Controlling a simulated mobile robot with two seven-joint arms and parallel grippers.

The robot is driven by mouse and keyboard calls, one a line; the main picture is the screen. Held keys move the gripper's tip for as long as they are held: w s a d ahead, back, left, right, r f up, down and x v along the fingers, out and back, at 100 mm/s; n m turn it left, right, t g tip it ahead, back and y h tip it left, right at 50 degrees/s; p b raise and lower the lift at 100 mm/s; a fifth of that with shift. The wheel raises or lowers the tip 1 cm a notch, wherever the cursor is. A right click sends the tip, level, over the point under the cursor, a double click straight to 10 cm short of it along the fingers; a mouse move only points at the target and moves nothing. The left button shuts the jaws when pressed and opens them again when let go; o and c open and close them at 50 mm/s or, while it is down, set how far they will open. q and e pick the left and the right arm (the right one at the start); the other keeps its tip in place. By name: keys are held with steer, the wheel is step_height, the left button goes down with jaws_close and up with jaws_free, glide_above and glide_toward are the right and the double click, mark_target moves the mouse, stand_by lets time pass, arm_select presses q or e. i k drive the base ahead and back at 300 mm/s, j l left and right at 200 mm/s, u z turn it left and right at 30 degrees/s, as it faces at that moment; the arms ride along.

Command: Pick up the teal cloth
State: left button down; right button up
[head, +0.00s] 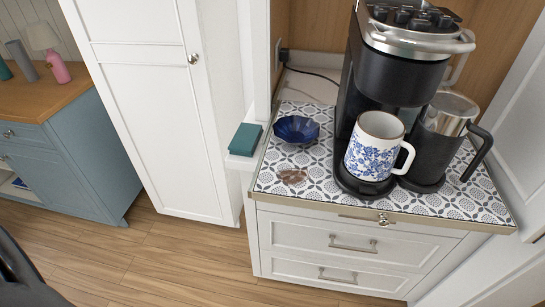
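A teal folded cloth (246,138) lies flat on a small white ledge just left of the patterned counter. It is a neat rectangular block, apart from the other things, and nothing touches it from above. No gripper fingers show in the head view. A dark rounded part at the bottom left corner looks like a piece of my own body.
A tall white cabinet (150,100) stands left of the ledge. The wooden floor (190,250) in front is clear.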

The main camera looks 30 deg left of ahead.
mark_target(244, 142)
steer(key=j+z, duration=0.4)
steer(key=j, duration=1)
